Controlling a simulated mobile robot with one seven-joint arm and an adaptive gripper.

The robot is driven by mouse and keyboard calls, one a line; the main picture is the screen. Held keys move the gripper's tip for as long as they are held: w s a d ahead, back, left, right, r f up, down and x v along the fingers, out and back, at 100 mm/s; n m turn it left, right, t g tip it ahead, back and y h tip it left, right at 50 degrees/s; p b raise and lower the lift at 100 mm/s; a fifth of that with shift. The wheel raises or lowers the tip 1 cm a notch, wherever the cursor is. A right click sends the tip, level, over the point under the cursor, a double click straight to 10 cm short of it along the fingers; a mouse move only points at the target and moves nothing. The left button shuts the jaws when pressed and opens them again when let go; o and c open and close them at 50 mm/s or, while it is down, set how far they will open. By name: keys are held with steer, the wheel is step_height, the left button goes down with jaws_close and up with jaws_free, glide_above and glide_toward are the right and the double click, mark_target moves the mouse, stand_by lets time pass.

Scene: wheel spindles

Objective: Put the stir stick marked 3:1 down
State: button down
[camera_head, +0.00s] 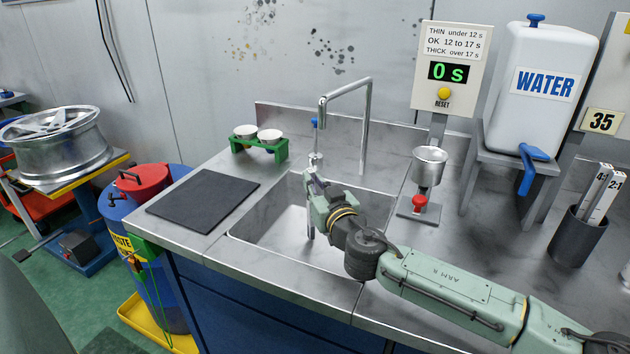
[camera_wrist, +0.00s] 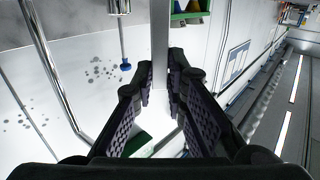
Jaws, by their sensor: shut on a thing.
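My gripper (camera_head: 314,172) is over the left part of the sink, below the faucet's outlet. In the wrist view its fingers (camera_wrist: 160,95) are shut on a narrow grey stir stick (camera_wrist: 159,35), which runs from between the fingertips to the top edge of the picture. No marking can be read on this stick. A dark pot (camera_head: 579,240) at the right of the counter holds other stir sticks (camera_head: 601,194), with 4:1 and 2:1 readable.
The sink (camera_head: 285,228) lies under my gripper, with the faucet (camera_head: 367,120) just behind. A dark mat (camera_head: 203,199) is bare at left. A green rack (camera_head: 260,149) holds two cups. A metal cup stand (camera_head: 430,165) and water tank (camera_head: 541,85) stand at right.

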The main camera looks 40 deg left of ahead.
steer(key=shift+f, duration=0.2)
steer(key=shift+f, duration=0.15)
steer(key=c, duration=1.6)
jaws_free()
steer(key=b+v, duration=0.2)
steer(key=v, duration=0.5)
steer(key=shift+s+d+r, duration=0.2)
steer(key=shift+r, duration=0.05)
